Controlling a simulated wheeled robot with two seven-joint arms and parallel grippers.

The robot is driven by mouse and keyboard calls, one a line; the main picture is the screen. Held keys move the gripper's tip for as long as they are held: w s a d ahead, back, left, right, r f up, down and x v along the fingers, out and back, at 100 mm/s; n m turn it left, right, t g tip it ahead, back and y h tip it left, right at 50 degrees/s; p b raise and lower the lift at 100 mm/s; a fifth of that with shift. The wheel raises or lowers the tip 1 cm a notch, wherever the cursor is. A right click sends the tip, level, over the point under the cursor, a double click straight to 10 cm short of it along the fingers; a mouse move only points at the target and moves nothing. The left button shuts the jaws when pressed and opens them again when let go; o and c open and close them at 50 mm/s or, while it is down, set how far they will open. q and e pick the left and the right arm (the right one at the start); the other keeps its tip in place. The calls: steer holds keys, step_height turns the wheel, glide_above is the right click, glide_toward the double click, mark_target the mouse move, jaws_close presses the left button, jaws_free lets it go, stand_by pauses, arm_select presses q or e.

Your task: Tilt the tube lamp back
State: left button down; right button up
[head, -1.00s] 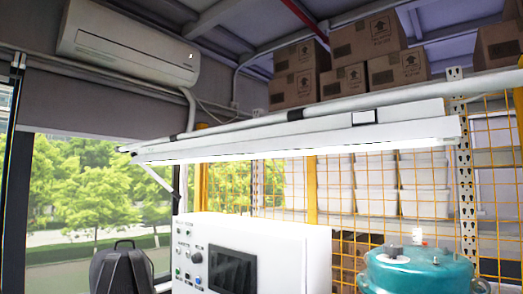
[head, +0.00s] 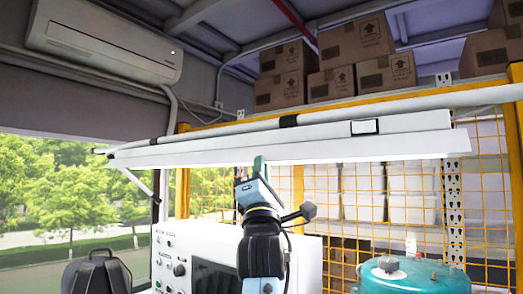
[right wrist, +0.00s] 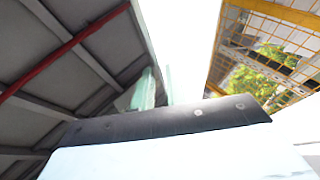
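The tube lamp (head: 350,144) is a long white fixture with a lit lower edge. It runs across the head view below a pale rail. My right gripper (head: 260,163) comes up from below, with its green fingertips at the lamp's lower edge, left of the lamp's middle. In the right wrist view the greenish fingers (right wrist: 158,88) stand close together against a bright white band that looks like the lamp (right wrist: 185,35). I cannot tell whether they touch or grip it. My left gripper is not in view.
A white control cabinet (head: 172,262) stands below, partly behind my right arm. A teal machine (head: 415,278) is at lower right. Yellow mesh (head: 420,195) stands behind the lamp. Cardboard boxes (head: 355,40) sit above. A black backpack-like object (head: 97,274) is at lower left.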

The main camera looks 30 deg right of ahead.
steer(key=x, duration=0.3)
steer(key=shift+r+p, duration=0.1)
steer(key=shift+p, duration=0.3)
steer(key=shift+w+d+r, duration=0.25)
steer(key=shift+w+r, duration=0.2)
jaws_close()
